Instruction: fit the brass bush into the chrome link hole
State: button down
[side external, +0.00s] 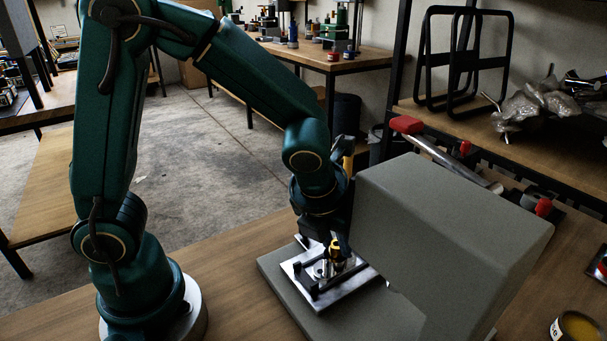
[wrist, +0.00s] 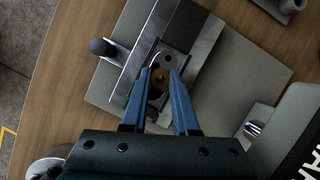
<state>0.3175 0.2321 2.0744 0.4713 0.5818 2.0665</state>
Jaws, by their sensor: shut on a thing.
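My gripper (wrist: 159,82) is shut on the brass bush (wrist: 160,76), a small ring between its two blue fingertips in the wrist view. The bush is over the chrome link (wrist: 166,57), a shiny rounded plate lying in a dark fixture. I cannot tell whether the bush is above the link hole or partly in it, since the fingers and bush cover that spot. In the side external view my gripper (side external: 336,250) points down at the fixture, and the chrome link (side external: 321,269) shows just left of it.
The fixture sits on a bright metal plate (side external: 350,285) on a grey base. A dark round knob (wrist: 103,47) is left of the fixture. Wooden bench top (side external: 235,270) is clear at left.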

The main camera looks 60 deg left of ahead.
jog(key=c, duration=0.7)
grip_release()
jog(key=v, duration=1.1)
jog(key=s+a+n, duration=0.1)
jog(key=s+n, duration=0.1)
jog(key=n, duration=0.8)
jog(key=s+a+n+t+h, duration=0.1)
jog(key=s+a+n, duration=0.1)
jog(key=n, duration=0.9)
jog(key=s+a+f+n, duration=0.1)
jog(key=s+a+n, duration=0.1)
jog(key=n, duration=0.8)
jog(key=shift+s+h, duration=0.4)
jog(key=shift+s, duration=0.5)
